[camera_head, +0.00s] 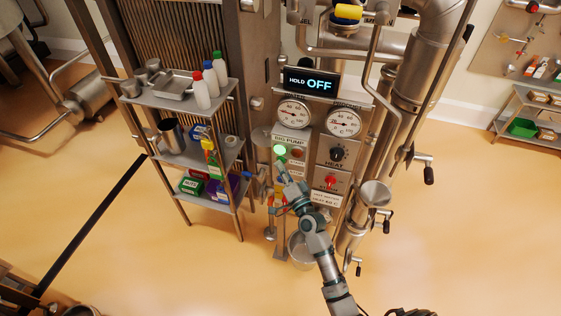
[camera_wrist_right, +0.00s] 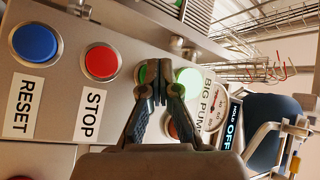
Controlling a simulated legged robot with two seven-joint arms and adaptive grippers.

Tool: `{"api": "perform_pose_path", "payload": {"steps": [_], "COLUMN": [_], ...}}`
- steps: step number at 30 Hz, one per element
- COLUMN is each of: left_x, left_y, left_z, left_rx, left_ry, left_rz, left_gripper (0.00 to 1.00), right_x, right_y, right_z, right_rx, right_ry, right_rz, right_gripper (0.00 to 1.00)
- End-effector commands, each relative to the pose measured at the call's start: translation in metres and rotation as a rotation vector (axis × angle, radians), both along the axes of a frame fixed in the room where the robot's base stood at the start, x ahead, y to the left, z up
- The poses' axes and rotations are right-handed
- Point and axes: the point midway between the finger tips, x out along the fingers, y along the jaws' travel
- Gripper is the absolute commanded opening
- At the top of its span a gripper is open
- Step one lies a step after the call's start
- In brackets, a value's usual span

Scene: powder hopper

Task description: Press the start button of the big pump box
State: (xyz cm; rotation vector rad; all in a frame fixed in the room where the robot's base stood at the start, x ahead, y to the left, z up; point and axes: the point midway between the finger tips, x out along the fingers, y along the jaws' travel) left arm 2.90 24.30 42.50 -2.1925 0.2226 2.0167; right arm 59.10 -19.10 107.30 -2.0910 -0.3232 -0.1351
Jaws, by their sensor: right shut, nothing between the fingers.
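The big pump box (camera_head: 290,139) is on the metal column, with a BIG PUMP label and a glowing pale green lamp (camera_head: 280,149). In the right wrist view the lamp (camera_wrist_right: 190,78) also glows, beside a dark green button (camera_wrist_right: 142,74) that my fingers partly hide. The red STOP button (camera_wrist_right: 102,62) and blue RESET button (camera_wrist_right: 35,42) are to the left. My right gripper (camera_head: 281,168) is shut and empty, its fingertips (camera_wrist_right: 160,66) in front of the green button. I cannot tell whether they touch it. My left gripper is out of view.
A display (camera_head: 308,81) reading HOLD OFF and two gauges (camera_head: 293,114) sit above the box. A black HEAT knob (camera_head: 337,153) and a red knob (camera_head: 331,181) are to the right. A shelf rack (camera_head: 190,150) with bottles stands close on the left.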

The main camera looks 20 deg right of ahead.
Motion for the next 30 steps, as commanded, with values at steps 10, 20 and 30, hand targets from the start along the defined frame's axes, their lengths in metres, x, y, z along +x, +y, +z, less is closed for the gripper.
{"api": "perform_pose_path", "payload": {"steps": [10,20,30], "left_x": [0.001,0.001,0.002], "left_y": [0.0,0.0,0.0], "left_z": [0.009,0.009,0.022], "left_rx": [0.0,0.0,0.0], "left_ry": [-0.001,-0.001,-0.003], "left_rz": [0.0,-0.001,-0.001], "left_gripper": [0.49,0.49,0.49], "right_x": [-0.011,-0.013,-0.037], "right_y": [0.009,0.011,0.027], "right_z": [0.002,0.001,0.002], "right_rx": [0.0,0.0,0.002], "right_ry": [0.0,0.0,0.001], "right_rz": [-0.001,0.0,0.001], "right_gripper": [0.0,0.0,0.0]}}
